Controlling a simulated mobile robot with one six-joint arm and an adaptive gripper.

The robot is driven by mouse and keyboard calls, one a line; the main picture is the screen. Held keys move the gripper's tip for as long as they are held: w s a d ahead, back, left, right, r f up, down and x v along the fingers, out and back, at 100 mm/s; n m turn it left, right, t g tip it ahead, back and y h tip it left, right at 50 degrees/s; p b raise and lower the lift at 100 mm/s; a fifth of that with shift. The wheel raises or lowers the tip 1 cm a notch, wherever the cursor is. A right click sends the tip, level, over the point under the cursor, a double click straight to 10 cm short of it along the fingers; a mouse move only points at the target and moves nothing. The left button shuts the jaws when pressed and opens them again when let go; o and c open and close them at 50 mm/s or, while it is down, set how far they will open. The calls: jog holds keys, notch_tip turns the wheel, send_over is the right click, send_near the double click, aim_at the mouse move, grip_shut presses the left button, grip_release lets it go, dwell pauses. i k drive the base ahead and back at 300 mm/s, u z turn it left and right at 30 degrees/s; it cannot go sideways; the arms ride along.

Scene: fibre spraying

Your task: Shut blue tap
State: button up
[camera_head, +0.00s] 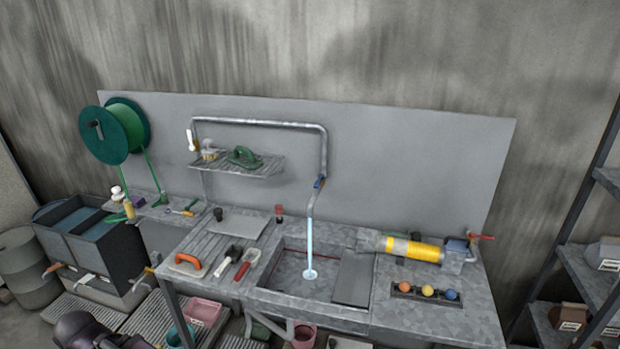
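A pale blue stream of water (310,240) runs from the pipe's end down into the sink (290,285), so the tap stands open. Nothing touches the tap, and its front is unobstructed in this view. I cannot make out my gripper in the picture.
A shelf (262,168) with a green tool hangs left of the tap. A yellow-banded cylinder (410,249) and a red-handled valve (481,237) sit right of the sink. Hand tools lie on the left worktop. A dark rounded shape (85,330) shows bottom left.

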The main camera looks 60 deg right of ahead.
aim_at(320, 177)
jog(key=i, duration=0.9)
jog(key=z, duration=0.1)
jog(key=k, duration=0.1)
jog(key=z, duration=2.5)
jog(key=i, duration=0.5)
